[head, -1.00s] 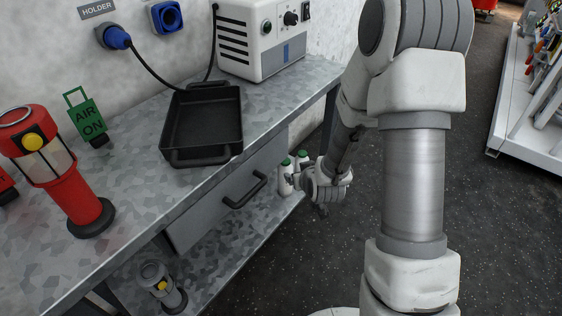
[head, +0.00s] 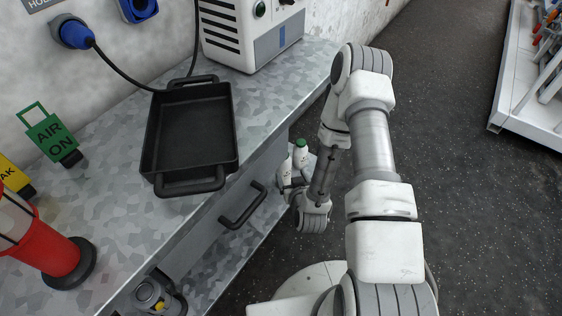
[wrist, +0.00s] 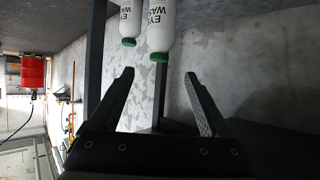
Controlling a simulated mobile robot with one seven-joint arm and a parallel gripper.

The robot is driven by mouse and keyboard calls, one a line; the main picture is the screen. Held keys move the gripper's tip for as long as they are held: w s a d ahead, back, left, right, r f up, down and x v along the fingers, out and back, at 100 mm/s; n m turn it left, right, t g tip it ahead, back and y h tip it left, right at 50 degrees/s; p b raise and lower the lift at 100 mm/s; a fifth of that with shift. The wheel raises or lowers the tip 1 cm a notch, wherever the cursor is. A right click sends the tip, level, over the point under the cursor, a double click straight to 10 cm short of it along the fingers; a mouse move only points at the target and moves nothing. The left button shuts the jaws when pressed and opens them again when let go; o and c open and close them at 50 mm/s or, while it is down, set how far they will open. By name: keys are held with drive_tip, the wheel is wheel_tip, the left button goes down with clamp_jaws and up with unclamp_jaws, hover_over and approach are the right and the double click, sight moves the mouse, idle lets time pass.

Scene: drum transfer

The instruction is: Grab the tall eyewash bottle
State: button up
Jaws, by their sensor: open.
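Two white eyewash bottles with green caps stand close together on the lower shelf of the bench. In the head view one bottle (head: 300,157) is at the right and the other (head: 284,172) is to its left, partly covered by my wrist. The wrist view is upside down: one bottle (wrist: 161,29) reaches further down the picture than the other (wrist: 129,19), but I cannot tell for sure which is taller. My gripper (wrist: 159,75) is open and empty, its fingers spread, with the bottles just beyond the fingertips. The bottles' bases are out of the wrist view.
The bench top (head: 107,215) overhangs the shelf, with a drawer handle (head: 243,206) on its front. A black tray (head: 190,182) and a white machine (head: 247,37) stand on top. A lantern (head: 152,296) is on the lower shelf.

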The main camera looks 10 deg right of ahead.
sight(283, 170)
drive_tip(key=b+x, duration=0.5)
drive_tip(key=x, duration=1.2)
drive_tip(key=shift+w, duration=0.1)
drive_tip(key=shift+w+f+b, duration=0.15)
drive_tip(key=shift+w+b, duration=0.2)
drive_tip(key=shift+w, duration=0.1)
clamp_jaws()
